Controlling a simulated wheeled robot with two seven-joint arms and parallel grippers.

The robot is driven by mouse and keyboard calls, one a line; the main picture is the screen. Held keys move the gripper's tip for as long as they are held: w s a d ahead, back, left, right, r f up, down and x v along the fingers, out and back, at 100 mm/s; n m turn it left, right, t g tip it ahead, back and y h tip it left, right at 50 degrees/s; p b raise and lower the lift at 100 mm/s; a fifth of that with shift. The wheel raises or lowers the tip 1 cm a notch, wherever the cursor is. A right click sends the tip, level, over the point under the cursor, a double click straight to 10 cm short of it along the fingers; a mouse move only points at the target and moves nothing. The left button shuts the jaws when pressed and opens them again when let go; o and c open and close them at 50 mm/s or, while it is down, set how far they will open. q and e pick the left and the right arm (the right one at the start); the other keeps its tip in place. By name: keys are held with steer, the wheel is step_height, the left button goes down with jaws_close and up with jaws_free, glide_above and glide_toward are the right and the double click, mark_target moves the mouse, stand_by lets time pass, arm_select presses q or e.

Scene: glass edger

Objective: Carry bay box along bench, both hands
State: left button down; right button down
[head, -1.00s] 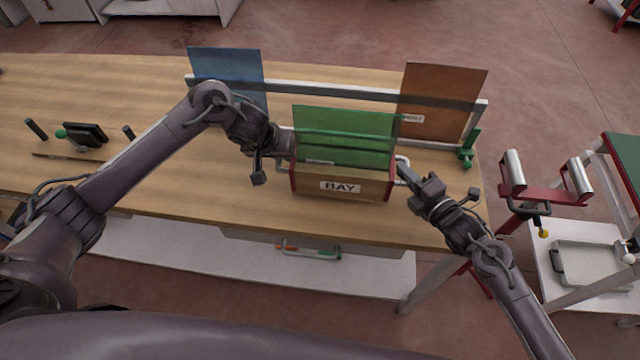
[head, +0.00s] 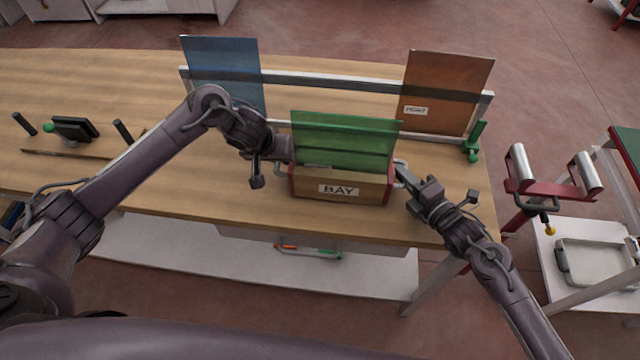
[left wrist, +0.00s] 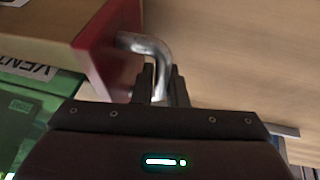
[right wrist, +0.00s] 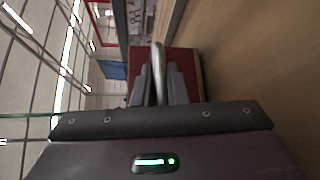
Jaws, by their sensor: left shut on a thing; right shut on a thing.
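The bay box (head: 355,191), a wooden box with red ends and a BAY label, is at the front middle of the bench (head: 215,191) in the head view. A green glass pane (head: 345,140) stands upright at it. My left gripper (head: 282,155) is shut on the metal handle (left wrist: 150,45) at the box's left red end. My right gripper (head: 405,178) is shut on the handle (right wrist: 158,65) at the right red end. I cannot tell whether the box's underside touches the bench.
Behind the box a metal rail rack (head: 330,88) holds a blue pane (head: 222,70) and an orange-brown pane (head: 447,90). A green clamp (head: 475,142) stands at its right end. A dark device (head: 75,128) and black pegs are at left. A roller stand (head: 550,180) is beyond the bench's right end.

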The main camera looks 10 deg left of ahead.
arm_select(q)
steer(key=shift+a+f, duration=0.1)
steer(key=shift+f, duration=0.25)
arm_select(e)
steer(key=shift+d+f, duration=0.1)
steer(key=shift+f, duration=0.25)
arm_select(q)
steer(key=c, duration=1.5)
jaws_free()
steer(key=shift+s, duration=0.1)
arm_select(e)
steer(key=c, duration=1.5)
jaws_free()
arm_select(q)
steer(key=shift+o, duration=0.2)
steer(key=shift+r, duration=0.1)
arm_select(e)
steer(key=shift+o, duration=0.2)
steer(key=shift+s, duration=0.1)
arm_select(q)
steer(key=v, duration=1.2)
arm_select(e)
steer(key=v, duration=1.1)
steer(key=shift+s+d+r, duration=0.1)
steer(key=shift+s+d, duration=0.2)
arm_select(q)
steer(key=shift+s, duration=0.1)
